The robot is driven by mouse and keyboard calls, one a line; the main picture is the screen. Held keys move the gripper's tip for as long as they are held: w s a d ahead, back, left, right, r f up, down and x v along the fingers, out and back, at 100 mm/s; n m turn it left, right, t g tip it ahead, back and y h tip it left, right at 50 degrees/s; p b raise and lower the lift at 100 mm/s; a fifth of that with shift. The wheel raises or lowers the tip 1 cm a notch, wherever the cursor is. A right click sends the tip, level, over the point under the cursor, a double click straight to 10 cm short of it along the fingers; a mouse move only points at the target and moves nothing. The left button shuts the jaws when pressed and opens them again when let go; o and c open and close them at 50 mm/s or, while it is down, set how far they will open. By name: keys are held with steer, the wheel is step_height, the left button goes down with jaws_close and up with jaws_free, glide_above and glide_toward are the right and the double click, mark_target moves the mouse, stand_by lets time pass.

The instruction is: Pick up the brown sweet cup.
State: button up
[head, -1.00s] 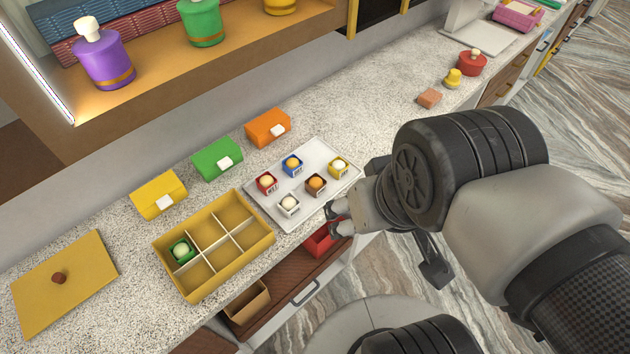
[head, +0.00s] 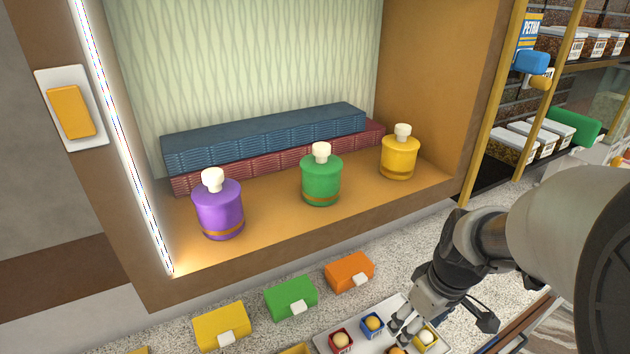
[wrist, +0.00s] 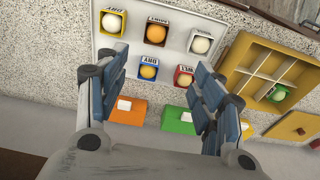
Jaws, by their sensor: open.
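The brown sweet cup (wrist: 155,33) sits on the white tray (wrist: 178,15) in the wrist view, between a yellow cup (wrist: 111,22) and a white cup (wrist: 200,43). In the head view the brown cup (head: 397,350) is mostly cut off by the bottom edge. A blue cup (wrist: 148,69) and a red cup (wrist: 183,76) form the other row, closer to my fingers in the wrist picture. My gripper (wrist: 162,62) is open and empty. Its fingers are spread to either side of the blue and red cups in that picture. In the head view my gripper (head: 404,325) is over the tray.
A yellow divided box (wrist: 236,75) with a green cup (wrist: 277,93) stands beside the tray. Orange (head: 350,272), green (head: 291,297) and yellow (head: 221,325) boxes line the counter behind. A shelf with purple (head: 219,210), green (head: 321,181) and yellow (head: 399,158) jars rises above.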

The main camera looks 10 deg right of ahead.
mark_target(398, 353)
steer(key=f+b, duration=0.1)
steer(key=f, duration=0.3)
steer(key=w+f+b, duration=0.1)
steer(key=f+b, duration=0.1)
steer(key=f, duration=0.2)
steer(key=f+b, duration=0.1)
steer(key=f, duration=0.3)
steer(key=shift+w+a+f, duration=0.15)
steer(key=shift+w+f, duration=0.2)
steer(key=shift+w, duration=0.05)
steer(key=f+b, duration=0.2)
steer(key=f, duration=0.3)
steer(key=shift+w+d+f+b, duration=0.15)
steer(key=shift+w+d+b, duration=0.1)
steer(key=shift+w+b, duration=0.15)
steer(key=shift+s, duration=0.1)
steer(key=shift+c, duration=0.4)
steer(key=c, duration=1.1)
steer(key=shift+o, duration=0.2)
step_height(398, 353, up, 19)
steer(key=p, duration=0.5)
steer(key=shift+f+p, duration=0.15)
steer(key=shift+p, duration=0.2)
